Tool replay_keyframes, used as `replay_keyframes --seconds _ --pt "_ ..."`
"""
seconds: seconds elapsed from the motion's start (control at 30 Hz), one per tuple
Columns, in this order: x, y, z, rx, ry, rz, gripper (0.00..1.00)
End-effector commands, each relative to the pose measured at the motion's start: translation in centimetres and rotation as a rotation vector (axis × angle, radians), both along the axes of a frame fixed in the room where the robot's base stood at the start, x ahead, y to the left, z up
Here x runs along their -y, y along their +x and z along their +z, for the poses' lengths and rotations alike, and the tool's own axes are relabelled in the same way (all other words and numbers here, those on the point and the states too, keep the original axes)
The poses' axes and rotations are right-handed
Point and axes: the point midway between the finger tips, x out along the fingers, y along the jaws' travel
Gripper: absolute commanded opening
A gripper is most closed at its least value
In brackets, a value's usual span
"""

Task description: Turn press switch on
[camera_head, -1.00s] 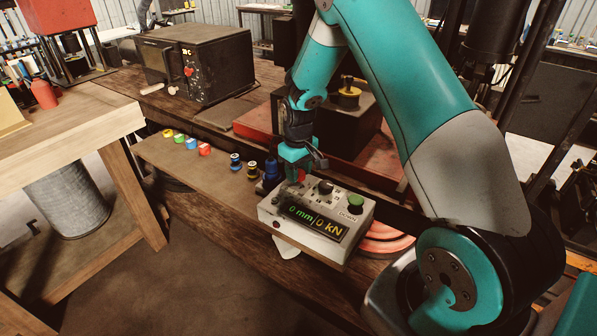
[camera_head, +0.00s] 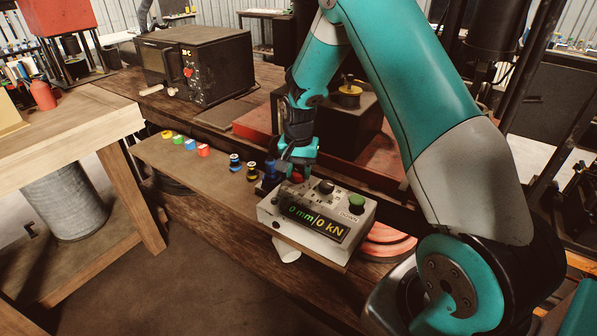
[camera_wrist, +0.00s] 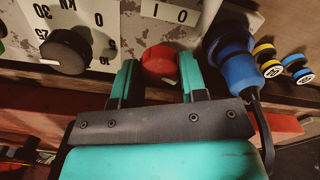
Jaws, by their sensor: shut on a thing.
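The press control box (camera_head: 272,216) is white and worn, with a lit display (camera_head: 315,222) reading 0 mm and 0 kN. The switch is a red knob (camera_wrist: 160,63) below a small plate marked 1 and 0 (camera_wrist: 168,12). My gripper (camera_wrist: 158,75) is shut on the red knob, with one teal finger on each side. In the head view my gripper (camera_head: 297,165) is low at the box's back left corner and mostly hides the knob. The knob's exact pointing is hard to tell.
A black dial (camera_wrist: 64,50) is beside the switch, and a green button (camera_head: 356,201) is at the box's right. A blue connector (camera_wrist: 232,68) stands close to my gripper's other side. Several small coloured pieces (camera_head: 203,151) line the wooden shelf (camera_head: 195,178).

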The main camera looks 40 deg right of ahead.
Motion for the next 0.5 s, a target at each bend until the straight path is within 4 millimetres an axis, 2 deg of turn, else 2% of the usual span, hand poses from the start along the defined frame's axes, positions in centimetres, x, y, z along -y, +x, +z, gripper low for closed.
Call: replay_keyframes --seconds 0.2,0.5 --pt "0.08 0.13 0.12 0.005 -0.002 -0.180 0.16" --pt "0.08 0.15 0.16 0.005 -0.002 -0.348 0.16"
